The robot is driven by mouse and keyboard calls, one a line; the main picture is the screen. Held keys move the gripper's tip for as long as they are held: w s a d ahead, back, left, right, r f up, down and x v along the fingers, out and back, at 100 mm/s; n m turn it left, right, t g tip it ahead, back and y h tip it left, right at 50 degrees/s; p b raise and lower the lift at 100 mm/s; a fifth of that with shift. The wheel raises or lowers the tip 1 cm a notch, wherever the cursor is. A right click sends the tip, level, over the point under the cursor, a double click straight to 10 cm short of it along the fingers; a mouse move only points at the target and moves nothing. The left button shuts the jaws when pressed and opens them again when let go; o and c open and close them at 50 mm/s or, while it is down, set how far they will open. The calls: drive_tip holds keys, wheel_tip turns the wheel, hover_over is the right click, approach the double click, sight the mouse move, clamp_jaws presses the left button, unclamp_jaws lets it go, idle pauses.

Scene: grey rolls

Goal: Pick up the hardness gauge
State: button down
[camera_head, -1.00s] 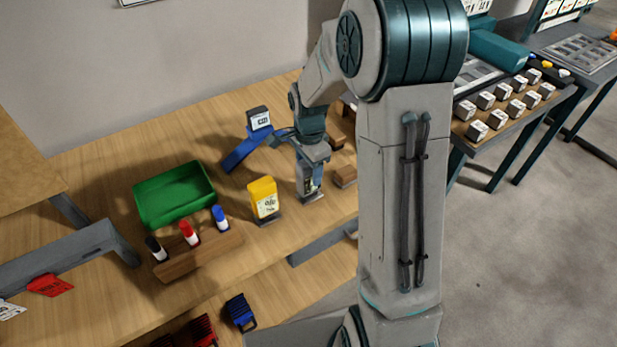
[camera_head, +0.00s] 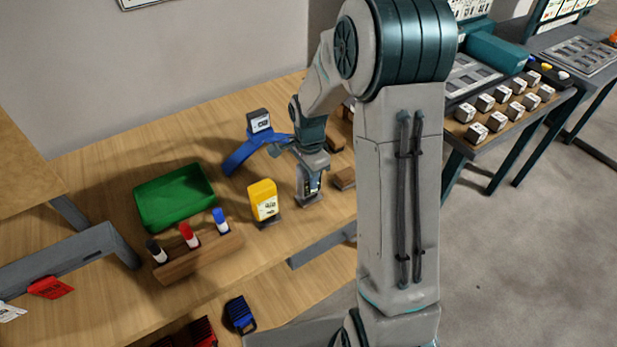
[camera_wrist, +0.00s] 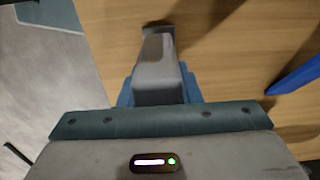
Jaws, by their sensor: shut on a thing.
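The hardness gauge (camera_head: 308,190) is a small grey upright instrument on the right part of the wooden bench, with a dark flat base at its foot. My gripper (camera_head: 312,179) points down over it and is shut on it, its fingers covering much of the body. In the wrist view, the gauge's grey rounded body (camera_wrist: 158,72) stands out from between the blue-grey fingers, with a darker end against the wood. I cannot tell whether its foot is clear of the bench.
A yellow gauge (camera_head: 263,200) stands just left of my gripper. A blue curved stand with a display (camera_head: 258,122) is behind it. A wooden block (camera_head: 344,178) lies close on the right. A green bin (camera_head: 174,197) and a marker holder (camera_head: 200,257) are further left.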

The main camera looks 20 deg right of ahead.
drive_tip(key=shift+r, duration=0.7)
wheel_tip(320, 180, up, 3)
drive_tip(key=shift+d+f+b, duration=0.1)
drive_tip(key=shift+d+b, duration=0.05)
drive_tip(key=shift+b, duration=0.2)
drive_tip(key=s+d+r+b, duration=0.1)
drive_tip(key=s+d+r, duration=0.3)
drive_tip(key=d, duration=0.6)
wheel_tip(320, 180, up, 3)
drive_tip(key=shift+d+f, duration=0.15)
drive_tip(key=shift+d, duration=0.25)
drive_tip(key=shift+w, duration=0.1)
drive_tip(key=c, duration=1.6)
unclamp_jaws()
drive_tip(key=shift+c, duration=0.2)
drive_tip(key=c, duration=0.3)
wheel_tip(320, 180, up, 3)
drive_tip(key=shift+p, duration=1.1)
